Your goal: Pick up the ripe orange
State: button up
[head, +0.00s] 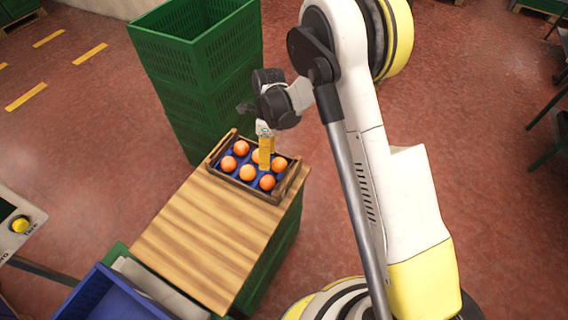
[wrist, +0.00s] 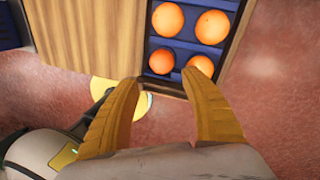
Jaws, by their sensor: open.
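Several oranges sit in a dark wooden tray with blue compartments (head: 219,175) at the far end of a wooden tabletop. All are orange to reddish orange, so I cannot tell for sure which is the ripe one. The near-left orange (head: 228,163) and the near-right orange (head: 267,182) are plain to see. My gripper (head: 266,160) points down over the tray and partly hides an orange behind it. In the wrist view my gripper (wrist: 167,84) has its yellow fingers apart with nothing between them. Two oranges, one on the left (wrist: 162,61) and one on the right (wrist: 201,65), lie just beyond the fingertips.
The wooden tabletop (head: 195,235) is bare in front of the tray. Tall stacked green crates (head: 205,100) stand right behind the tray. A blue crate (head: 100,295) is at the lower left. The red floor to the right is partly covered by my arm.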

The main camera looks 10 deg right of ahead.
aim_at(268, 177)
jog(key=shift+w+d+f+m, duration=0.1)
jog(key=shift+f+m, duration=0.05)
jog(key=shift+f, duration=0.35)
jog(key=shift+w+d+f+m, duration=0.1)
jog(key=shift+f+m, duration=0.05)
jog(key=shift+f, duration=0.35)
jog(key=b+x, duration=0.2)
jog(key=x, duration=0.3)
jog(key=shift+s+a, duration=0.1)
jog(key=shift+a, duration=0.05)
jog(key=b+x, duration=0.3)
jog(key=x, duration=0.2)
jog(key=shift+s+f+b, duration=0.1)
jog(key=shift+s+b, duration=0.05)
jog(key=shift+b, duration=0.15)
jog(key=shift+c, duration=0.3)
jog(key=c, duration=0.8)
